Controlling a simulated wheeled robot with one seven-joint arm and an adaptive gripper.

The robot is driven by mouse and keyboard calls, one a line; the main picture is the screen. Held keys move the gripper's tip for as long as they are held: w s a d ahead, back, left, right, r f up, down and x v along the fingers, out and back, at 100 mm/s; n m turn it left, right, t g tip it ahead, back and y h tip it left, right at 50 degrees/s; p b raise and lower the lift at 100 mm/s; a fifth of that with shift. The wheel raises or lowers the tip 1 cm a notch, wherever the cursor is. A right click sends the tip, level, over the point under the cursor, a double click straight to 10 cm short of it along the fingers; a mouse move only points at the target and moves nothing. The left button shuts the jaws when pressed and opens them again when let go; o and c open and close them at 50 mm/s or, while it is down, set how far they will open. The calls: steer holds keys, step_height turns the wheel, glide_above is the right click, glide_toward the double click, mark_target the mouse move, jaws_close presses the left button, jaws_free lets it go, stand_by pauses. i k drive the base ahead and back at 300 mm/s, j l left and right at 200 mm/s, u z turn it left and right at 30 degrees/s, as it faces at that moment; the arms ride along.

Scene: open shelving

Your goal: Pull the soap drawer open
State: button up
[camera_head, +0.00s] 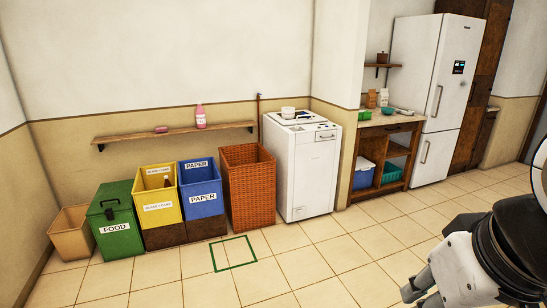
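A white washing machine (309,178) stands against the back wall, right of the wicker basket. A small panel (326,136) shows at the top of its front; it is too small to tell whether this is the soap drawer. No drawer visibly sticks out. My arm enters at the lower right, far from the machine.
A wicker basket (249,188) stands close left of the machine, with several bins further left. A wooden counter (385,130) and fridge (437,90) are to the right. The tiled floor in front is clear, with a green square outline (234,254).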

mark_target(327, 134)
steer(key=i, duration=2)
steer(key=i+z, duration=0.1)
steer(key=i, duration=0.5)
steer(key=i+j, duration=0.1)
steer(key=i, duration=0.45)
steer(key=i+j+z, duration=0.15)
steer(key=i, duration=0.45)
steer(key=i+z, duration=0.15)
steer(key=z, duration=0.15)
